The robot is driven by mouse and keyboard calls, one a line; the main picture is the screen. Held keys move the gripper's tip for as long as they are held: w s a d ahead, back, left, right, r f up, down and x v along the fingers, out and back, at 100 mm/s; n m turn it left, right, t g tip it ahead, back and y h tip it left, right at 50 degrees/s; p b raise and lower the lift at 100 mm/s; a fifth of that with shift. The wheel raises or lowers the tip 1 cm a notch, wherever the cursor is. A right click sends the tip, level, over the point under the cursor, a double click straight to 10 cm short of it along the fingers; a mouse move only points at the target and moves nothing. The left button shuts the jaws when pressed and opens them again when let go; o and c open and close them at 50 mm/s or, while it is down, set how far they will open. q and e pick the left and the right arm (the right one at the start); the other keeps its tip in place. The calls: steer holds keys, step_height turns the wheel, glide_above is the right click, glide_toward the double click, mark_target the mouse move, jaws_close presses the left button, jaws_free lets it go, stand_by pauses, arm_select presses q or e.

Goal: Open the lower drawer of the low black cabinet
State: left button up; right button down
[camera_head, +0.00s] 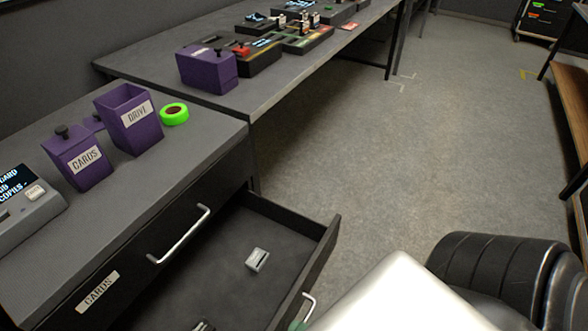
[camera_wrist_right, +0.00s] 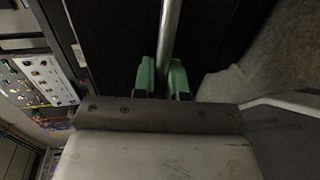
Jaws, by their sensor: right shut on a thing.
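The low black cabinet (camera_head: 110,270) stands at the lower left in the head view. Its lower drawer (camera_head: 325,240) is pulled well out, with the inside showing. A small silver-grey object (camera_head: 257,260) lies on its floor, and another is partly cut off at the bottom edge. The drawer's bar handle (camera_head: 308,306) is on its front, mostly hidden by my arm; it also shows in the wrist view (camera_wrist_right: 170,30). My right gripper (camera_wrist_right: 162,80) has its green fingers on both sides of this bar, shut on it. My left gripper is in neither view.
The upper drawer, with a bar handle (camera_head: 180,237) and a CARDS label (camera_head: 97,291), is shut. Purple bins (camera_head: 137,120) and green tape (camera_head: 174,113) sit on the cabinet top. A long table (camera_head: 270,85) stands behind.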

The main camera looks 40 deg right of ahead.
steer(key=c, duration=1.2)
jaws_free()
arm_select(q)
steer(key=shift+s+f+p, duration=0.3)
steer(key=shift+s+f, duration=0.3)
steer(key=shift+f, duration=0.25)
arm_select(e)
steer(key=v, duration=1.1)
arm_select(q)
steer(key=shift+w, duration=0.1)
arm_select(e)
steer(key=shift+w, duration=0.1)
